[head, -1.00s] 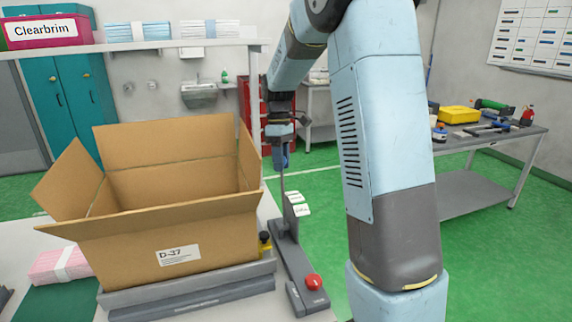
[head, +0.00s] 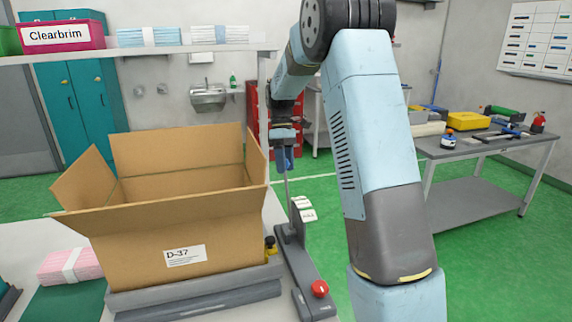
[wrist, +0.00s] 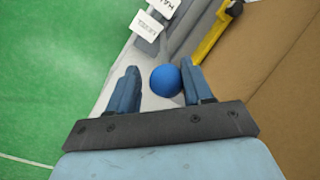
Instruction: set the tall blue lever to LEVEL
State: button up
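The tall blue lever has a thin grey shaft (head: 288,188) rising from a dark grey base (head: 305,272) to the right of the cardboard box. Its round blue knob (wrist: 166,80) shows in the wrist view between the fingers of my gripper (wrist: 160,85). The fingers are open; the knob lies close to the right finger, with a gap to the left one. I cannot tell whether it touches. In the head view my gripper (head: 284,158) points down over the shaft's top and hides the knob. White position tags (head: 303,209) stand beside the shaft; their small text is hard to read.
An open cardboard box (head: 190,235) marked D-37 stands on a grey platform left of the lever. A short yellow lever with a black knob (head: 269,243) sits between them. A red button (head: 320,288) is at the base's near end.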

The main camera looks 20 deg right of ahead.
jog(key=shift+o, duration=1)
jog(key=shift+a, duration=0.1)
jog(key=shift+r, duration=0.1)
jog(key=shift+w+r, duration=0.1)
jog(key=shift+r, duration=0.2)
jog(key=w+d+r, duration=0.1)
jog(key=w+r, duration=0.1)
jog(key=w, duration=1.1)
jog(key=shift+s, duration=0.1)
